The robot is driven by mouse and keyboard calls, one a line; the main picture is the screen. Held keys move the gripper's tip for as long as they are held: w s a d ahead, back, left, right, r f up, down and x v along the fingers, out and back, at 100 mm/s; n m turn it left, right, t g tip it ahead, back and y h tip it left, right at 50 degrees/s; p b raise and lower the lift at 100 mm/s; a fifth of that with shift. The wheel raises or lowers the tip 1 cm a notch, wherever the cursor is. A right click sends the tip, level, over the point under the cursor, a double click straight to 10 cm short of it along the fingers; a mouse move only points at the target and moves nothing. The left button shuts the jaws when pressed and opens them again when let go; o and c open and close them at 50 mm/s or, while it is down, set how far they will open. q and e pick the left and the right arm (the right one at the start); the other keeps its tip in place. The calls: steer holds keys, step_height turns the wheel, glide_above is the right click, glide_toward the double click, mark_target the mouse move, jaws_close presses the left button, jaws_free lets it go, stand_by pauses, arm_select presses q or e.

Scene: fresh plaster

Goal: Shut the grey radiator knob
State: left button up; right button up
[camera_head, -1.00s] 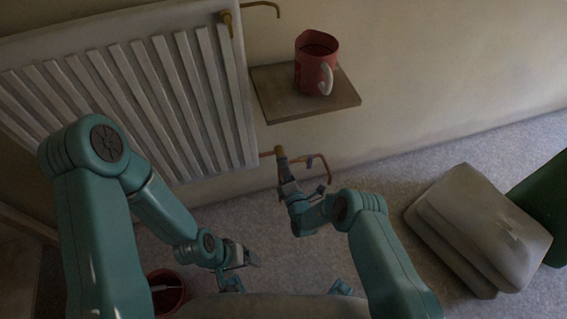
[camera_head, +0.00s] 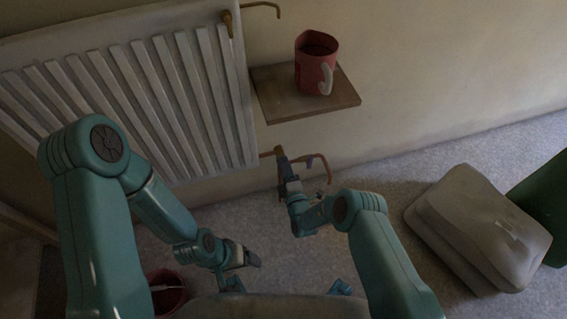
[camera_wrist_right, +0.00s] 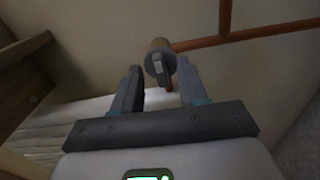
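The grey radiator knob (camera_wrist_right: 156,66) shows in the right wrist view, with a tan end and a small dark orange piece below it. It sits at the tips of my right gripper (camera_wrist_right: 160,80), between the two fingers. The fingers are apart, and I cannot tell whether either touches the knob. In the head view my right gripper (camera_head: 284,166) is at the pipe by the radiator's lower right corner and hides most of the knob. My left gripper (camera_head: 247,258) hangs low, away from the radiator; its finger opening is unclear.
The white radiator (camera_head: 180,90) is on the wall. Copper pipe (camera_head: 328,172) runs beside the knob. A wooden shelf (camera_head: 285,108) with a red mug (camera_head: 312,72) is above. A red bucket (camera_head: 168,290) is lower left. A pale bulky object (camera_head: 475,230) lies right.

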steer(key=p+v, duration=0.6)
steer(key=v, duration=0.6)
stand_by(0.5)
